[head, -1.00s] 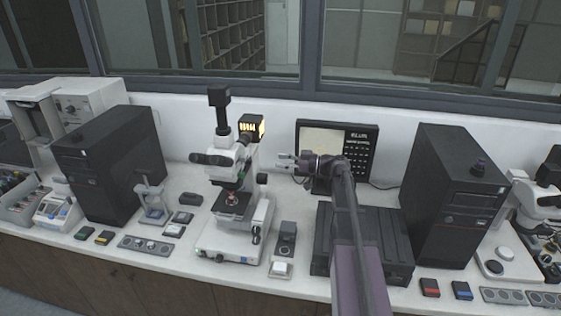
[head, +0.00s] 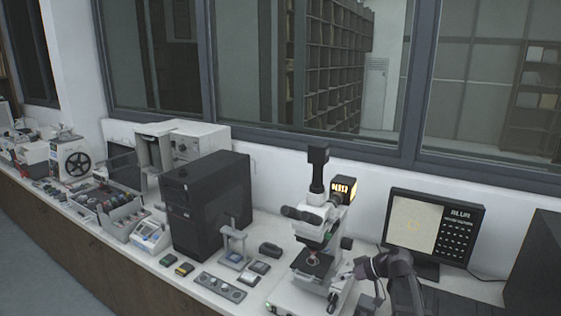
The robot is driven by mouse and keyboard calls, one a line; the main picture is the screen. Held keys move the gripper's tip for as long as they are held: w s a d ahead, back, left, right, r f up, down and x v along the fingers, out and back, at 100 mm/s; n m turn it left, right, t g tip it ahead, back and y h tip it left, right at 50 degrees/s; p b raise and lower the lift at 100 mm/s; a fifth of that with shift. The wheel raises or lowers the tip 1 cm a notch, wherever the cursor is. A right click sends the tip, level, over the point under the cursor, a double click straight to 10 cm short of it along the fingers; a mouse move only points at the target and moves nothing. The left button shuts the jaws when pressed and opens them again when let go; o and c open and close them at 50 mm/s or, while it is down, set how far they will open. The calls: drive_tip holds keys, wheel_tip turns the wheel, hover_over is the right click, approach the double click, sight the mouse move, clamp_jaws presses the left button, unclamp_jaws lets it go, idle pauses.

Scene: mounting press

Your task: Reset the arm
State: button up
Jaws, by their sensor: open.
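My gripper (head: 349,273) is at the lower right of the head view, at the end of my dark arm. Its grey fingers point left, toward the right side of the white microscope (head: 314,231). It is open, and I see nothing held in it. The fingers are small in the picture, and I cannot tell how far they are from the microscope. A small mounting press (head: 235,243) stands on the bench, left of the microscope and well away from my gripper.
A monitor (head: 432,228) stands behind my arm, with a black box (head: 537,262) at the right edge. A black computer tower (head: 208,205) stands left of the press. Small blocks and a button panel (head: 220,286) line the bench front. Parts trays (head: 108,208) lie further left.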

drive_tip(key=s+a+f+m+g+h+b, duration=0.1)
drive_tip(key=s+f+m+g+h+b, duration=0.2)
drive_tip(key=s+f+m+h, duration=0.4)
drive_tip(key=s+f+h, duration=0.3)
drive_tip(key=s+f, duration=0.1)
drive_tip(key=s, duration=0.4)
drive_tip(key=shift+s+a+f+m+g+h, duration=0.15)
drive_tip(key=shift+s+f+m+g+h, duration=0.15)
drive_tip(key=shift+m, duration=0.1)
idle(0.6)
